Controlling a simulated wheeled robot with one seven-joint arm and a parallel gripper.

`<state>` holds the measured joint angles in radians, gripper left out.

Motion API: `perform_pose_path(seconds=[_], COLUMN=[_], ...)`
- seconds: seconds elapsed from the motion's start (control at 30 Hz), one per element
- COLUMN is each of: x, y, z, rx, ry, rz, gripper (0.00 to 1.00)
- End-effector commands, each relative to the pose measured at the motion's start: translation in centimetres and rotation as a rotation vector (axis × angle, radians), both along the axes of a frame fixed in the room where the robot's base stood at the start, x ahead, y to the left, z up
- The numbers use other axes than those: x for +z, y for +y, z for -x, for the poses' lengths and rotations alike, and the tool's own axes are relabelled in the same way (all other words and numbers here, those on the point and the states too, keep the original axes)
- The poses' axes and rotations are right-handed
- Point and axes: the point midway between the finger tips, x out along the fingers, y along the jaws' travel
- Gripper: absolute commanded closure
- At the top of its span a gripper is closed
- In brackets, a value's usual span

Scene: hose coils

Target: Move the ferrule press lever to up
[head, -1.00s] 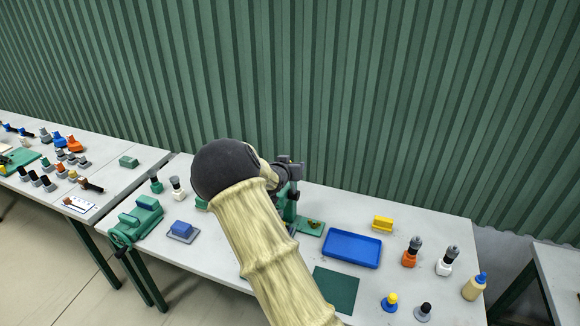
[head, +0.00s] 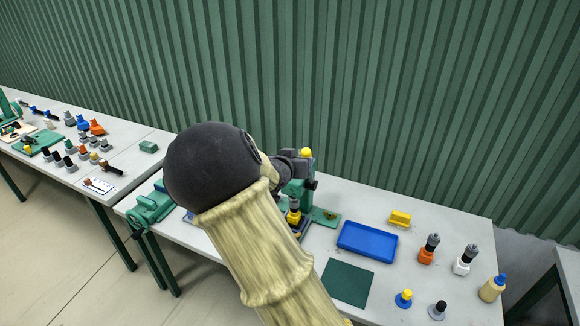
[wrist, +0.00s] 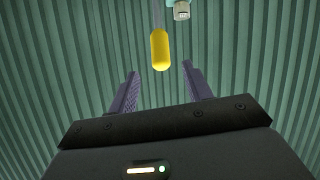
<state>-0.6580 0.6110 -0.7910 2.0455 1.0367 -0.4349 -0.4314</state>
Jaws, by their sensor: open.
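The green ferrule press (head: 300,192) stands on the table behind my arm, partly hidden by it. In the wrist view a yellow lever grip (wrist: 160,50) on a thin rod points down toward my gripper (wrist: 160,69). The grip's end lies between the two fingertips, with clear gaps on both sides. My gripper is open and holds nothing. In the head view a yellow tip (head: 305,152) shows at the top of the press, beside the dark wrist parts. My fingers are not clear there.
A yellow and dark fitting (head: 293,217) stands at the press. A green vise (head: 152,208) is at the left. The corrugated wall is behind.

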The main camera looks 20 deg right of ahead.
Motion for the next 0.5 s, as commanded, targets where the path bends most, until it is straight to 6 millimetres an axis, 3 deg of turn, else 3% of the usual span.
perform_pose_path(seconds=[0.3, 0.5], x=[2.0, 2.3], y=[3.0, 3.5], z=[3.3, 4.0], rx=[0.002, -0.001], ry=[-0.001, 0.001], rz=[0.000, 0.000], gripper=[0.50, 0.50])
